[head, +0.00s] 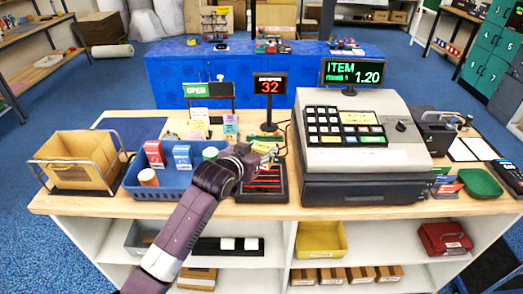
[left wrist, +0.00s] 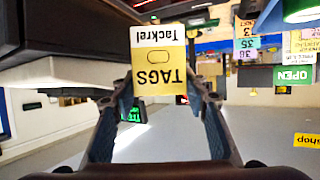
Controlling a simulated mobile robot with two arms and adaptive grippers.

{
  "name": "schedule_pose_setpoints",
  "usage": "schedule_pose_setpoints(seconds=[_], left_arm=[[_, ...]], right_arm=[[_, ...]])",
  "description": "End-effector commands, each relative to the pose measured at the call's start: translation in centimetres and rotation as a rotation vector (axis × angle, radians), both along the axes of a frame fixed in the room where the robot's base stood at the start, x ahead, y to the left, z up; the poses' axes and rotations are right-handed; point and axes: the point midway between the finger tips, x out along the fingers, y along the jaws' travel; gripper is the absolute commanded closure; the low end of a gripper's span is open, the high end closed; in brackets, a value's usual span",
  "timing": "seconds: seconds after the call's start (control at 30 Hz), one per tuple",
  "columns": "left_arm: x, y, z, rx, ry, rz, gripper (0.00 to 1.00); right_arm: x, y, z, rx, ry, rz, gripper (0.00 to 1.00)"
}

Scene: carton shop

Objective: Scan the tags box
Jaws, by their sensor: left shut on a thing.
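The tags box (left wrist: 158,62), yellow with a white top band reading "Tackrel" and "TAGS", appears upside down in the left wrist view. My left gripper (left wrist: 160,92) is shut on it, one finger on each side. In the head view my left gripper (head: 262,155) is above the scanner (head: 262,188), a black plate with red lines on the counter; the box (head: 264,147) is small and partly hidden there. The register display (head: 352,72) reads "ITEM" and 1.20. My right gripper is not in view.
A blue basket (head: 180,194) holding red, blue and other goods stands left of the scanner. An open carton (head: 75,160) in a wire rack is at far left. The cash register (head: 350,165) stands close on the right. A display reading 32 (head: 269,87) rises behind the scanner.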

Motion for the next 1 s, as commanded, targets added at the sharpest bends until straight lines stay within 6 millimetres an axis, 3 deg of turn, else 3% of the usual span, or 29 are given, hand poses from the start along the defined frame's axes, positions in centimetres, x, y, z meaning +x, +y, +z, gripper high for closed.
schedule_pose_setpoints(seconds=[0.03,0.1,0.6,1.0], left_arm=[[0.0,0.0,1.5,-0.001,-0.002,0.0,0.83],[0.0,0.0,2.7,-0.001,-0.002,0.0,0.83],[0.0,0.0,10.7,-0.002,-0.001,0.0,0.83],[0.0,0.0,11.1,-0.001,0.0,0.0,0.83]], right_arm=[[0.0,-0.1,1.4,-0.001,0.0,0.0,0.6],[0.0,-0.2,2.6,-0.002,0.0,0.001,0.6],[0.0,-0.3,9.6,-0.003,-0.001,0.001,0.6],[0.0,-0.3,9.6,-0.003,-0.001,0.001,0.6]])
